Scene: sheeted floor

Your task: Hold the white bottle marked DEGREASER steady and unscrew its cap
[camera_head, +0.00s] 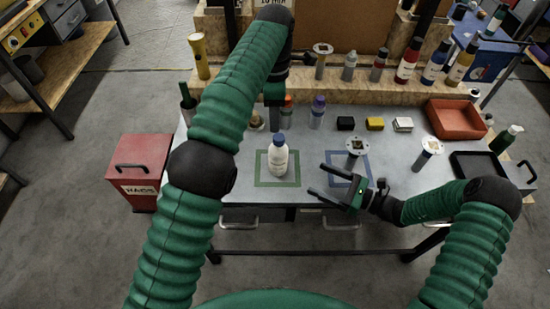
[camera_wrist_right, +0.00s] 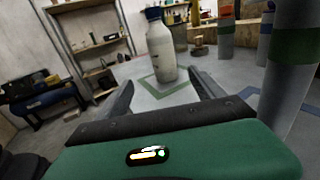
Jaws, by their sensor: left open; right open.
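The white bottle (camera_head: 278,157) stands upright inside a green square outline on the grey bench, its blue cap (camera_head: 279,139) on. Its label is too small to read. In the right wrist view the bottle (camera_wrist_right: 161,50) stands beyond and between the open fingers, with its cap (camera_wrist_right: 153,13) near the top edge. My right gripper (camera_head: 317,179) is open and empty, to the right of the bottle and apart from it, pointing towards it. My left gripper (camera_head: 274,100) hangs above and behind the bottle, clear of it; it is open, its fingers partly hidden.
A disc-topped grey cylinder (camera_head: 354,150) stands at the blue square outline, close to my right gripper. Another stands right (camera_head: 428,152). A purple-capped bottle (camera_head: 317,112) and small boxes (camera_head: 375,123) sit behind. A red bin (camera_head: 455,120) is back right; a red box (camera_head: 138,168) stands left.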

